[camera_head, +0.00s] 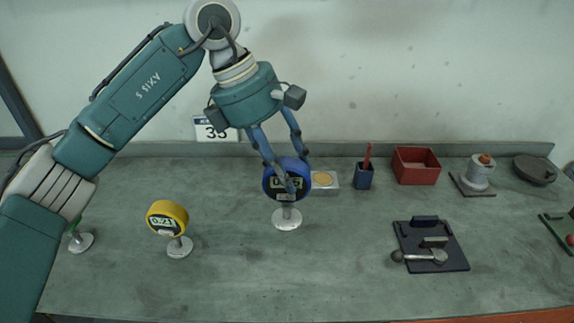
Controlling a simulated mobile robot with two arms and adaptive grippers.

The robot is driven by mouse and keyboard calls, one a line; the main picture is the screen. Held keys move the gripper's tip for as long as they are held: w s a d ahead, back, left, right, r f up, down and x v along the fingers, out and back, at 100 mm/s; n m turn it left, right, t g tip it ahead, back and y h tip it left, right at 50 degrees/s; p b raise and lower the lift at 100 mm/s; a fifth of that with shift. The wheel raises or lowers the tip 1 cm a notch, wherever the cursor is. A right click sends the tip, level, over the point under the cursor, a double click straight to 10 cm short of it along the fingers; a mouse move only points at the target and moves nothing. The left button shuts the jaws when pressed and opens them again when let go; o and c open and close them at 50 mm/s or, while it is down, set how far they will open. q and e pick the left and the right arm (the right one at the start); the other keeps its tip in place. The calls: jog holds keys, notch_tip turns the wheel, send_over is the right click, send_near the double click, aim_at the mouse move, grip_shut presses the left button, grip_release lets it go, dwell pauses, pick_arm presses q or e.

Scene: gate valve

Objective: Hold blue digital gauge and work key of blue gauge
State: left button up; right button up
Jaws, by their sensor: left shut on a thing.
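The blue digital gauge (271,184) stands upright on a round pale base (287,219) near the middle of the bench. Its round face has a small display with dark digits. My left gripper (290,172) reaches down from above and is shut on the blue gauge, with one finger across the front of the face. That finger hides part of the display and of the area under it, so I cannot make out the gauge's key clearly. My right gripper does not show.
A yellow gauge (167,217) stands to the left. A dark plate (440,262) with a metal tool lies right. The front middle of the bench (310,275) is clear.

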aim_at(287, 216)
pick_arm(q)
jog(key=shift+f+b, duration=3.8)
jog(key=shift+f, duration=1.3)
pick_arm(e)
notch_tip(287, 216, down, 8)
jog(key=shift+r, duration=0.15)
pick_arm(q)
jog(key=shift+f, duration=0.15)
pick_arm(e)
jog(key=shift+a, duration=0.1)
pick_arm(q)
jog(key=shift+f+b, duration=0.25)
jog(key=shift+b, duration=0.05)
jog(key=shift+f, duration=0.1)
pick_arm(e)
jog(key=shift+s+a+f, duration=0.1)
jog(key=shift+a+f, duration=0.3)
pick_arm(q)
jog(key=shift+s+a+f+b, duration=0.1)
jog(key=shift+a+f+b, duration=0.05)
jog(key=shift+f+b, duration=0.65)
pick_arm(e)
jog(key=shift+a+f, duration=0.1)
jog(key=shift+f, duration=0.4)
